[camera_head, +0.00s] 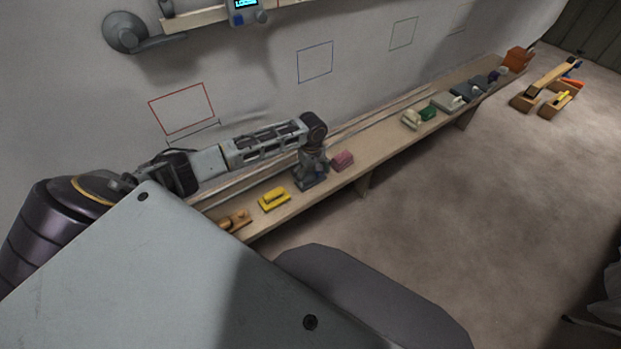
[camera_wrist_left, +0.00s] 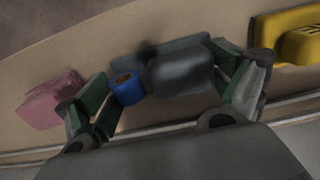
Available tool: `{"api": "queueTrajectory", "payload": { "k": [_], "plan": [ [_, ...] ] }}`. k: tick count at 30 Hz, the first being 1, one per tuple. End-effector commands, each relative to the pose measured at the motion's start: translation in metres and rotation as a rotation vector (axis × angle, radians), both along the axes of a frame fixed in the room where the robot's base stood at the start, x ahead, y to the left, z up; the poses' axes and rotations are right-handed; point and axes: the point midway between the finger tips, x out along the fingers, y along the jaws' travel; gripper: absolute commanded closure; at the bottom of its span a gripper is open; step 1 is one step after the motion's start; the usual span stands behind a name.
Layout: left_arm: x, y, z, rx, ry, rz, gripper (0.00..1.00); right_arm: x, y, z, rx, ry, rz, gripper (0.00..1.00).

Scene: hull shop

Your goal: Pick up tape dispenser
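The tape dispenser (camera_wrist_left: 180,75), a dark grey body with a blue tape roll (camera_wrist_left: 128,89), lies on the wooden shelf between the fingers of my left gripper (camera_wrist_left: 165,88). The fingers are spread, one near the blue roll and one near the grey end. Whether either finger touches it, I cannot tell. In the head view, my left gripper (camera_head: 312,166) points down at the shelf, with the dark dispenser (camera_head: 314,183) partly hidden beneath it. My right gripper is not in view.
On the long shelf (camera_head: 385,150), a pink block (camera_head: 342,160) and a yellow object (camera_head: 274,199) stand on either side of the dispenser. A wooden tool (camera_head: 235,221) lies nearer. Several more items stand farther along.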

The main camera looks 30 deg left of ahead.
Motion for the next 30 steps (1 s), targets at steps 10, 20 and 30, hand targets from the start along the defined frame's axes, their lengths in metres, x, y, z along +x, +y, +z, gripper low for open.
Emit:
{"api": "queueTrajectory", "payload": {
  "k": [10,20,30],
  "plan": [
    [0.0,0.0,0.0,0.0,0.0,0.0,0.33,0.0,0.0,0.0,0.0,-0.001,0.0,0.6],
    [0.0,0.0,0.015,0.0,-0.001,-0.001,0.33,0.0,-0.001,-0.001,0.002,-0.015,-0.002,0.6],
    [0.001,0.0,0.056,-0.001,-0.002,0.0,0.33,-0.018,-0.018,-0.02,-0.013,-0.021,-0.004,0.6]
  ]
}}
